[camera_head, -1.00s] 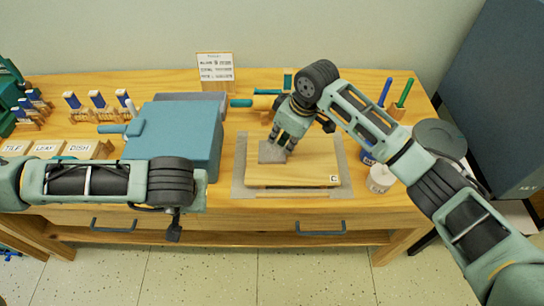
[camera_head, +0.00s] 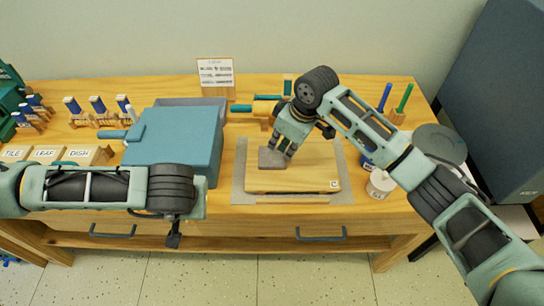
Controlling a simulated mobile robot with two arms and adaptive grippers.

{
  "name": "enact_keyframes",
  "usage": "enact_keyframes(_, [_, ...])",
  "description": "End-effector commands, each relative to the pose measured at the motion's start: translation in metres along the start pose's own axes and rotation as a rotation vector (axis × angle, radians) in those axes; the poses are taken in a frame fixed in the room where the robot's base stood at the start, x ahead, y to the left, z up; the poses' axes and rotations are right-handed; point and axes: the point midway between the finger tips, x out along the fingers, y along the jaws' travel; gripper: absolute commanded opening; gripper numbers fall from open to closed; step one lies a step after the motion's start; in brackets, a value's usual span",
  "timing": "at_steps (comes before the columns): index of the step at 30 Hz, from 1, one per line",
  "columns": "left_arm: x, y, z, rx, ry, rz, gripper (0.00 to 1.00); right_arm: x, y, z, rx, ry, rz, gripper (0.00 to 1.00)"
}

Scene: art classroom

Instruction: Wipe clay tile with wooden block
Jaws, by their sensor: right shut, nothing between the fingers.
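A small grey-brown square slab (camera_head: 270,158), which looks like the clay tile, lies on the left part of a pale wooden board (camera_head: 315,176) on a grey mat (camera_head: 347,180). My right gripper (camera_head: 279,152) points down over the slab's right side, its fingers shut and empty. The fingers cover part of the slab; I cannot tell whether they touch it. No separate wooden block stands out clearly. My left gripper (camera_head: 174,237) hangs at the table's front edge, mostly hidden behind its own wrist, so its jaws cannot be read.
A blue box-like case (camera_head: 175,138) stands left of the mat. A white jar (camera_head: 380,184) and a holder with blue and green tools (camera_head: 397,115) stand to the right. Stamps (camera_head: 97,104), labelled blocks (camera_head: 47,153), a roller (camera_head: 262,106) and a sign (camera_head: 216,75) are farther back or left.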

Motion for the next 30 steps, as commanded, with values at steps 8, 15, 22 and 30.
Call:
enact_keyframes(8, [-0.0001, 0.0000, -0.0001, 0.000, 0.000, 0.000, 0.02, 0.0001, -0.0001, 0.0000, 0.000, 0.000, 0.000, 0.00])
enact_keyframes(15, [0.0002, 0.0000, 0.0000, 0.000, 0.000, 0.000, 0.02, 0.0016, -0.0001, 0.0004, 0.000, 0.000, 0.000, 0.00])
enact_keyframes(22, [0.0009, 0.0001, 0.0002, 0.000, 0.000, 0.000, 0.02, 0.0059, 0.0000, 0.0017, 0.000, 0.000, 0.000, 0.00])
enact_keyframes(30, [0.0001, 0.0000, -0.0001, 0.000, 0.000, 0.000, 0.02, 0.0076, 0.0002, 0.0023, 0.000, 0.000, 0.000, 0.00])
